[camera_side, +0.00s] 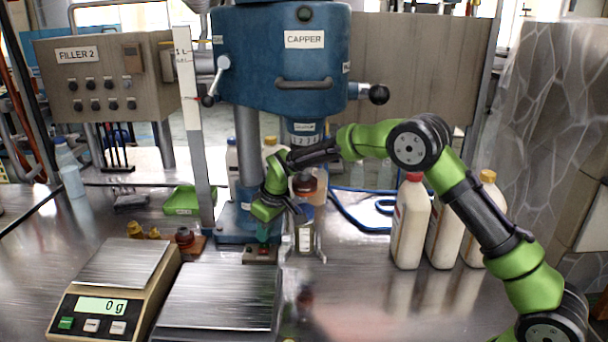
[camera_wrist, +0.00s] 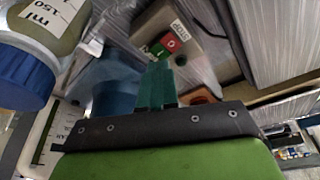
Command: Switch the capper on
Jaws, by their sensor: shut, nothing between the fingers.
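The capper (camera_side: 280,60) is a blue machine on a column at the back centre. Its small grey switch box (camera_side: 259,256) sits on the table at the foot of the column. In the wrist view the switch box (camera_wrist: 195,58) shows a green button (camera_wrist: 159,50) and a red button (camera_wrist: 170,42) side by side. My gripper (camera_side: 263,238) points down just above the box, its teal fingers together and empty. In the wrist view the fingertips (camera_wrist: 157,68) appear just below the green button; I cannot tell whether they touch it.
A clear bottle (camera_side: 306,238) stands close to the right of my gripper; a blue-capped bottle (camera_wrist: 30,75) is near in the wrist view. A scale (camera_side: 118,265) reads 0 g at front left. White bottles (camera_side: 409,225) stand at right. A green tray (camera_side: 181,202) lies left.

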